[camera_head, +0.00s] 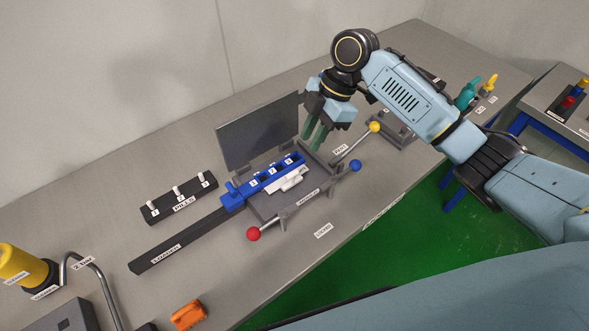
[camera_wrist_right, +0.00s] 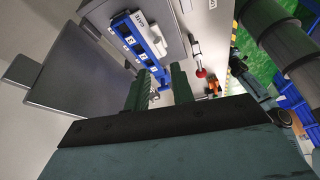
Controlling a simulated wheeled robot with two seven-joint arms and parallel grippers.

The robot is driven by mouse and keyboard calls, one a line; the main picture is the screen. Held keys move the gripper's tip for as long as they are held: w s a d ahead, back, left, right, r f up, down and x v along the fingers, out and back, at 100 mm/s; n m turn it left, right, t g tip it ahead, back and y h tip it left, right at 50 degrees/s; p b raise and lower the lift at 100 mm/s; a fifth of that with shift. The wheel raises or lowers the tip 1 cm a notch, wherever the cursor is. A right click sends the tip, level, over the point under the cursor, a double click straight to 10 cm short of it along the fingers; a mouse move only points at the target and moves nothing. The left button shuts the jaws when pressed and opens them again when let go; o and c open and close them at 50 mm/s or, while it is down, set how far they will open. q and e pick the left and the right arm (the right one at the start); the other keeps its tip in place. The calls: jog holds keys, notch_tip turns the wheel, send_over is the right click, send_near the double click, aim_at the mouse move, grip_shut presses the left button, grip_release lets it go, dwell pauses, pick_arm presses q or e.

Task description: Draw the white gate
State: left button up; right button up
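The white gate (camera_head: 287,181) lies along the front side of the blue block (camera_head: 246,187) with numbered square openings, on the dark grey fixture. In the right wrist view the white gate (camera_wrist_right: 122,22) carries a GATE label beside the blue block (camera_wrist_right: 150,57). My right gripper (camera_head: 316,136) points down by the far right end of the blue block, in front of the dark upright panel, apart from the gate. In the wrist view its green fingers (camera_wrist_right: 160,90) stand apart with nothing visibly held.
A dark upright panel (camera_head: 259,130) stands behind the fixture. Levers with red (camera_head: 253,234), blue (camera_head: 355,166) and yellow (camera_head: 376,127) balls stick out around it. The front table strip is mostly clear.

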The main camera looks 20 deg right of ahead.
aim_at(294, 173)
jog(key=x, duration=1.1)
jog(key=shift+f, duration=0.15)
jog(key=shift+c, duration=0.4)
grip_shut()
